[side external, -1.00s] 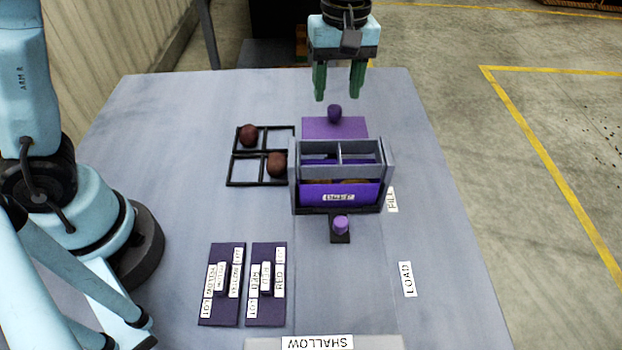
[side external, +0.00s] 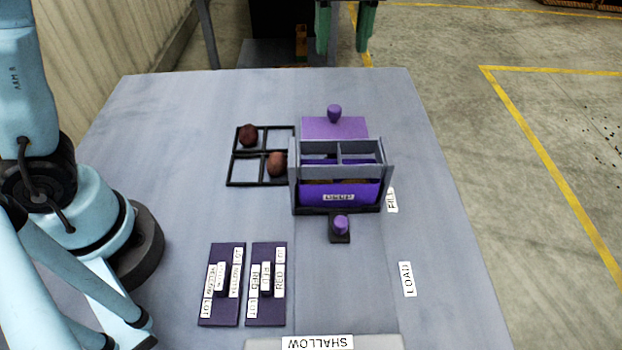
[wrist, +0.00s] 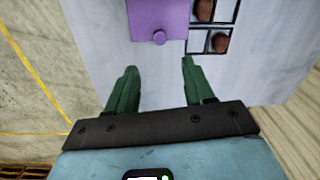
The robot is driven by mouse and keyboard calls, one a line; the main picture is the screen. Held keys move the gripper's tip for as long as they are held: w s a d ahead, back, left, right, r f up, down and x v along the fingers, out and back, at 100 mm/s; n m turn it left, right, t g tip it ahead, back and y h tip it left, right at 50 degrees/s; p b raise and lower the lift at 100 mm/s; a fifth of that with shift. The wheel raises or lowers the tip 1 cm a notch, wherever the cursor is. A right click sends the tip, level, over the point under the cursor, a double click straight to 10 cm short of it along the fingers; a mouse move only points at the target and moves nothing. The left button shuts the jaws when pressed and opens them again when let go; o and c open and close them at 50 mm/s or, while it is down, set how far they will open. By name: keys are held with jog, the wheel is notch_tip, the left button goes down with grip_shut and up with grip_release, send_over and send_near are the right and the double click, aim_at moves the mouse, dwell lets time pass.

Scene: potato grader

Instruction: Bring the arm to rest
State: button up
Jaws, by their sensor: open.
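My gripper (side external: 346,30) is at the top edge of the side view, above the far end of the table, with only its green fingers in frame. The fingers are apart with nothing between them. In the wrist view my gripper (wrist: 155,78) is also open and empty. The purple lid-like panel (side external: 334,128) with a knob lies behind the grey and purple grader box (side external: 386,170), and it also shows in the wrist view (wrist: 150,18). My gripper is clear of both.
A black four-cell rack (side external: 228,170) left of the box holds two reddish potatoes (side external: 248,135). Two dark labelled plates (side external: 222,310) lie at the front left. A purple knob (side external: 341,223) stands before the box. The table's right side (side external: 440,220) is mostly clear, with FILL and LOAD labels.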

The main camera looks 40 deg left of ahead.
jog(key=s+a+f+m+t, duration=0.7)
jog(key=s+a+f+m, duration=0.1)
jog(key=s+a+m, duration=0.2)
jog(key=shift+s+a+f+m+t, duration=0.35)
jog(key=shift+s+a, duration=0.3)
jog(key=shift+s, duration=0.45)
jog(key=shift+r, duration=0.1)
